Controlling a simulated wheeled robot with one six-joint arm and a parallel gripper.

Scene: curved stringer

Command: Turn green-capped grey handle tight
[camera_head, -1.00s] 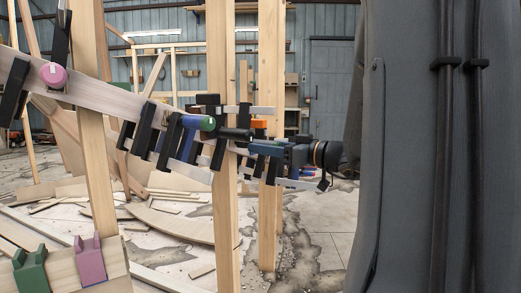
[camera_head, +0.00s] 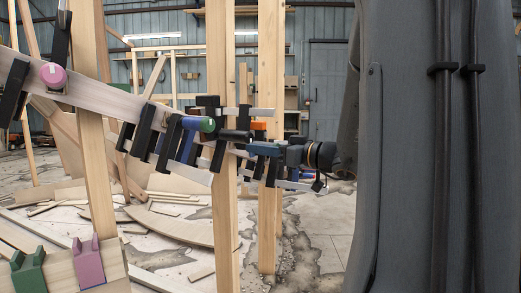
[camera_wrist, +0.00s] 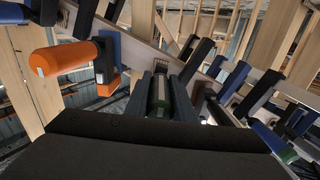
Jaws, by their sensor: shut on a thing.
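My gripper (camera_wrist: 162,84) is in the lower middle of the wrist view, with its two dark fingers on either side of a green-capped grey handle (camera_wrist: 160,97). It is shut on that handle; the fingers and dark palm hide part of it. The handle belongs to a clamp on the pale curved stringer (camera_wrist: 141,42). In the head view my gripper (camera_head: 262,149) reaches in from the right to the stringer's right end, and the held handle is hidden or too small to make out.
An orange-handled clamp (camera_wrist: 62,56) is close left of my gripper in the wrist view. Several blue and black clamps stand close on the right. In the head view another green-capped handle (camera_head: 207,125) and a pink one (camera_head: 53,76) sit further left. Wooden posts (camera_head: 222,200) stand near my gripper.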

